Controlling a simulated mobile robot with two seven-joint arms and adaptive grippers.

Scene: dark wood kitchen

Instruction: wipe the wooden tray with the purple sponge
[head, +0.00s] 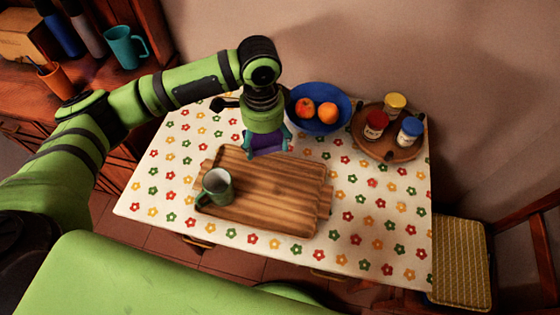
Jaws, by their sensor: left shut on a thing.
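The wooden tray (270,195) lies on the table with a flowered cloth. A green mug (216,189) with a pale inside stands upright on its left part. My left gripper (266,146) is at the tray's far edge, pointing down. It is shut on the purple sponge (266,152), which shows between its fingers. I cannot tell whether the sponge touches the tray. My right gripper is not in view.
A blue bowl (343,103) with an orange and a reddish fruit stands behind the tray, right of my left gripper. A round wooden tray (398,153) with several jars is at the right. The cloth (370,225) right of the tray is clear. A chair (460,262) stands at the right.

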